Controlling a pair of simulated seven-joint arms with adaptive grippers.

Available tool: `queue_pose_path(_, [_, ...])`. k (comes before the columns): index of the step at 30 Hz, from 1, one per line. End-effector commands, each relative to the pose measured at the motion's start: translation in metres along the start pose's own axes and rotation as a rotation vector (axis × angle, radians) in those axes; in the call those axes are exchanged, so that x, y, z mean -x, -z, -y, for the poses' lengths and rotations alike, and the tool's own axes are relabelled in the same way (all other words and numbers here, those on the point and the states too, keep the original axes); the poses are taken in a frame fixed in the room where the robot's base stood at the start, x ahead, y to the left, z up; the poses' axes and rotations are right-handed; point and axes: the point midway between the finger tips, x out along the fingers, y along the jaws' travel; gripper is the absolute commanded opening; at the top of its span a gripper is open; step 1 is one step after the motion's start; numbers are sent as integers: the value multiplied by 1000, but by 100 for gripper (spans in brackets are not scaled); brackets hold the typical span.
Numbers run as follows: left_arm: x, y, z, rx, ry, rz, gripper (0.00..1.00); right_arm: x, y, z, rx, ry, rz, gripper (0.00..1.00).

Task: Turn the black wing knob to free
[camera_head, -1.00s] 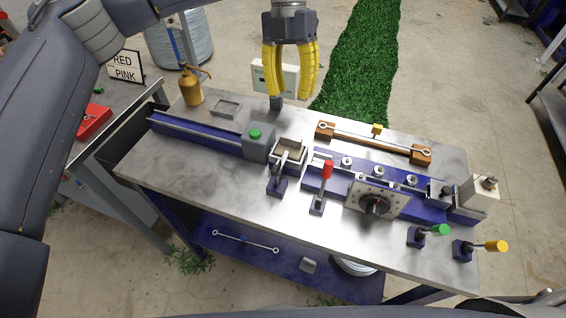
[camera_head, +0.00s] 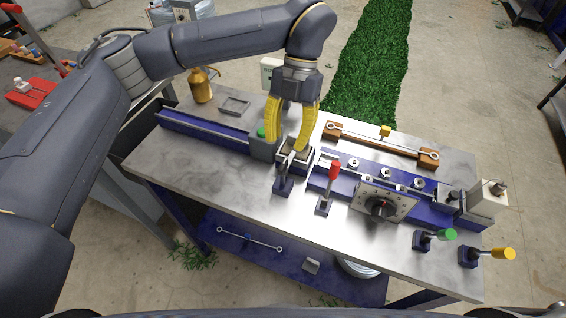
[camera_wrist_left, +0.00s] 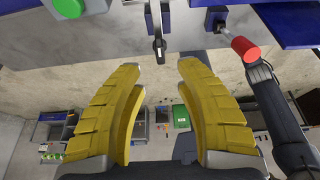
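The black wing knob (camera_head: 380,207) sits on a grey dial plate (camera_head: 400,205) at the front of the blue rail, right of centre on the bench. My left gripper (camera_head: 287,147) hangs above the left-centre of the bench, pointing down, near the small metal clamp block. It is well to the left of the knob and not touching it. Its yellow fingers are spread with nothing between them, and the left wrist view (camera_wrist_left: 160,72) also shows them apart. The knob does not show in the left wrist view. My right gripper is not in view.
A red-handled lever (camera_head: 334,172) stands between my left gripper and the dial plate. Green (camera_head: 446,235) and yellow (camera_head: 503,253) handles stand at the front right. A wooden rack (camera_head: 380,143) with a rod lies behind the rail. The bench's front left is clear.

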Motion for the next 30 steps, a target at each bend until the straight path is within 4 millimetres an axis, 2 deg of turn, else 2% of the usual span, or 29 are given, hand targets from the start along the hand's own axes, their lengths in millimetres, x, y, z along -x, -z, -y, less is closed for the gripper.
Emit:
queue_pose_path(1, [-10, 1, 0, -3, 2, -4, 34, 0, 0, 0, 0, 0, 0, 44])
queue_pose_path(6, [-36, 1, 1, -3, 2, -3, 34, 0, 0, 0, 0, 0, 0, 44])
queue_pose_path(12, [-58, 0, 0, -1, 1, -1, 34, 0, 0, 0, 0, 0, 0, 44])
queue_pose_path(19, [-68, 0, 0, -1, 1, 0, 34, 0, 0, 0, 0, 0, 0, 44])
queue_pose_path(30, [-70, 0, 0, -1, 1, 0, 35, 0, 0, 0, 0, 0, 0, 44])
